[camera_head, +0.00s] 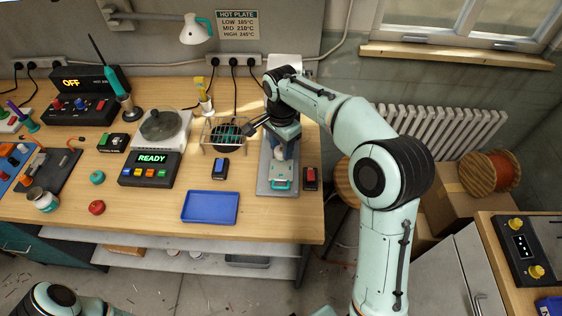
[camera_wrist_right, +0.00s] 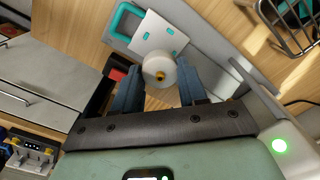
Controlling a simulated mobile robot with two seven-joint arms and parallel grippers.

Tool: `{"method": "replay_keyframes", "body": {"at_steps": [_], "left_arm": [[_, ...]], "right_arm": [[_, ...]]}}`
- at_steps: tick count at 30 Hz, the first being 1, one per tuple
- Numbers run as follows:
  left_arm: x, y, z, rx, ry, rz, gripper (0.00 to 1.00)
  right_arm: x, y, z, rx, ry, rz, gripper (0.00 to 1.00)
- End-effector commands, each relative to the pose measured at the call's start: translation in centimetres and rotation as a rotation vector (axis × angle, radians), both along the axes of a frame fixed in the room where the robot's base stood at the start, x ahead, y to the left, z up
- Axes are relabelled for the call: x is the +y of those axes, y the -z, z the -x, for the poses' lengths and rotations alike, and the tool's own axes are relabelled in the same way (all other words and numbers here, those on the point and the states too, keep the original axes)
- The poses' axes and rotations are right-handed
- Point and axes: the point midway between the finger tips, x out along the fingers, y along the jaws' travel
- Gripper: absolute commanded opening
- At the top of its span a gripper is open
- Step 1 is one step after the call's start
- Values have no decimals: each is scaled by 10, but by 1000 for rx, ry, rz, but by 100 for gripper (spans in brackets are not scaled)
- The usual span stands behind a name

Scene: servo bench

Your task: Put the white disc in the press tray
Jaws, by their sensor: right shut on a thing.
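My right gripper (camera_head: 285,149) is over the press at the right end of the bench. In the right wrist view its two blue fingers (camera_wrist_right: 160,84) are shut on the white disc (camera_wrist_right: 160,71), which has a brass-coloured centre. The press tray (camera_head: 282,171) is a pale plate with a teal handle in front. In the wrist view the tray (camera_wrist_right: 158,36) lies beyond the disc, with teal marks on it. The disc appears above the tray's near part; whether it touches cannot be told. My left gripper is out of view.
A red-buttoned switch box (camera_head: 310,178) stands right of the press. A wire rack (camera_head: 224,133) stands to the left. A blue tray (camera_head: 210,207) lies empty near the front edge. A READY display box (camera_head: 150,169) and a hot plate (camera_head: 160,130) are further left.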

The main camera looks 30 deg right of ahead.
Motion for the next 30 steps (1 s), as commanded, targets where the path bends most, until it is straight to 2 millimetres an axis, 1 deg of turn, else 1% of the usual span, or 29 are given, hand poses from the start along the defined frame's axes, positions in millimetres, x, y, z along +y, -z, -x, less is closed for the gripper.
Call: {"method": "replay_keyframes", "body": {"at_steps": [5, 10, 12, 14, 16, 23, 27, 28, 30], "left_arm": [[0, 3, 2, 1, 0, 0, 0], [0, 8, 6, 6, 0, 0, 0], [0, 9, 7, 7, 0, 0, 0], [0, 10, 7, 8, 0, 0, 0], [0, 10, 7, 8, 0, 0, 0], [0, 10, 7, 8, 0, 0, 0], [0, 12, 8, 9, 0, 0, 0], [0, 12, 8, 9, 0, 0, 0], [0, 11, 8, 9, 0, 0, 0]], "right_arm": [[0, 14, 0, 1, -1, 0, 13], [0, 45, 1, 3, -1, 0, 13], [0, 55, 0, 2, -1, -1, 13], [0, 61, 0, 2, -2, -1, 13], [0, 64, 0, 0, -2, 0, 13], [0, 63, 0, -2, -1, 0, 13], [0, 67, 0, -1, -1, 0, 13], [0, 67, 0, -2, -1, 0, 48], [0, 66, 0, -2, -1, 0, 67]]}}
